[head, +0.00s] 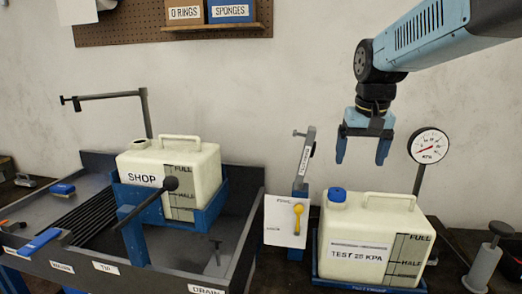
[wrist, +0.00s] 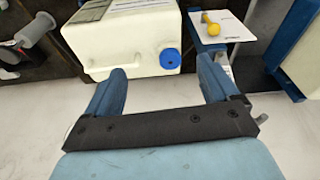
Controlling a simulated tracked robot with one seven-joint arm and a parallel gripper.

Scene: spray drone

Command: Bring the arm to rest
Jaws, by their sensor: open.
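My gripper (head: 362,155) hangs open and empty above the white tank labelled TEST 25 KPA (head: 368,236), apart from it. In the wrist view my gripper (wrist: 163,84) shows its two blue fingers spread, with nothing between them. The tank's blue cap (head: 337,194) sits on its neck at the left; the cap also shows in the wrist view (wrist: 170,59). My arm reaches in from the upper right of the head view.
A round gauge (head: 429,146) stands on a post close right of my gripper. A clamp post (head: 303,160) and a white card with a yellow piece (head: 298,210) stand left. The SHOP tank (head: 170,170) sits in a dark sink bench. A grey pump (head: 484,265) is at right.

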